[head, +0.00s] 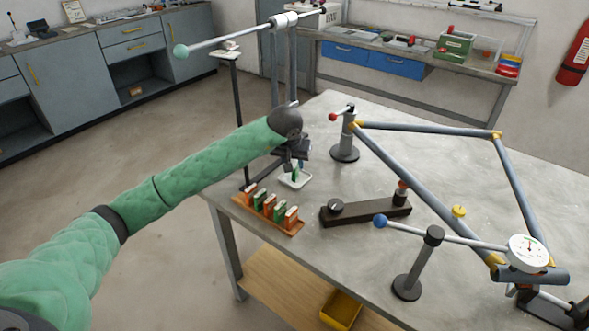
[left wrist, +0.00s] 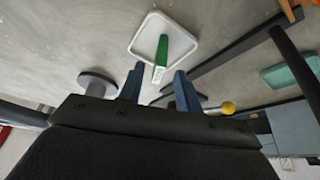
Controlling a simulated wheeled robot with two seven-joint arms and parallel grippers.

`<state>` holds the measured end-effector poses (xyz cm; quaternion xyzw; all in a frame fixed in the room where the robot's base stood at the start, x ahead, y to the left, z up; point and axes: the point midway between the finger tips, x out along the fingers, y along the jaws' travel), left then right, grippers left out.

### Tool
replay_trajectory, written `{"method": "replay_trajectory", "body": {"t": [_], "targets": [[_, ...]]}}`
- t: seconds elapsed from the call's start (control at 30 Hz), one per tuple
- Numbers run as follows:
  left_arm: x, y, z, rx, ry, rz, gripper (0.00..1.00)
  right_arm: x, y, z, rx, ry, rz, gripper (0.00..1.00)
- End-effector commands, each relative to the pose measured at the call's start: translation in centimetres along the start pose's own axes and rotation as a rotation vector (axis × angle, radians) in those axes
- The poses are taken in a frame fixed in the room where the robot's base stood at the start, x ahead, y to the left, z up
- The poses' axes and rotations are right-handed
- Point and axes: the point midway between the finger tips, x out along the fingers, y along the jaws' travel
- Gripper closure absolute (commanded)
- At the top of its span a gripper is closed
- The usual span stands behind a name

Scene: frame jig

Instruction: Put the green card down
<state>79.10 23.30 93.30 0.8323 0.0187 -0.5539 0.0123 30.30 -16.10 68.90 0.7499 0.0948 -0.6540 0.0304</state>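The green card (left wrist: 165,55) shows between and just beyond the fingertips of my left gripper (left wrist: 158,78) in the left wrist view. There is a visible gap on each side of it, so the gripper is open and not touching it. The card's pale labelled end points toward the gripper, and its far end overlaps the white tray (left wrist: 190,47); it seems to stand in the tray. In the head view my left gripper (head: 296,165) is right above the small white tray (head: 303,183), largely hiding the green card (head: 295,175). My right gripper is not in view.
A wooden rack (head: 246,204) with several orange and green cards stands in front of the tray. A dark bar fixture (head: 370,209), a grey post (head: 345,148) and a tubular frame (head: 425,205) are to the right. Bare table lies between them.

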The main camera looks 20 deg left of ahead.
Motion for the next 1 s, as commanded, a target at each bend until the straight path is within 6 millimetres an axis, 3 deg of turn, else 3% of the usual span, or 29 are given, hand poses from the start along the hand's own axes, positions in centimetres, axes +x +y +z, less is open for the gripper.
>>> {"method": "replay_trajectory", "body": {"t": [0.07,0.43,1.0], "targets": [[-1.3,0.0,0.0,0.001,0.003,0.000,0.66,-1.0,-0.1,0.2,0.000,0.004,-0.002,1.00],[-6.2,0.0,0.0,0.001,0.001,0.000,0.66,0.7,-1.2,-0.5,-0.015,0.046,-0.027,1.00],[-6.9,0.0,0.0,0.000,-0.001,0.000,0.66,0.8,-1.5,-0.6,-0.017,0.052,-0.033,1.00]]}}
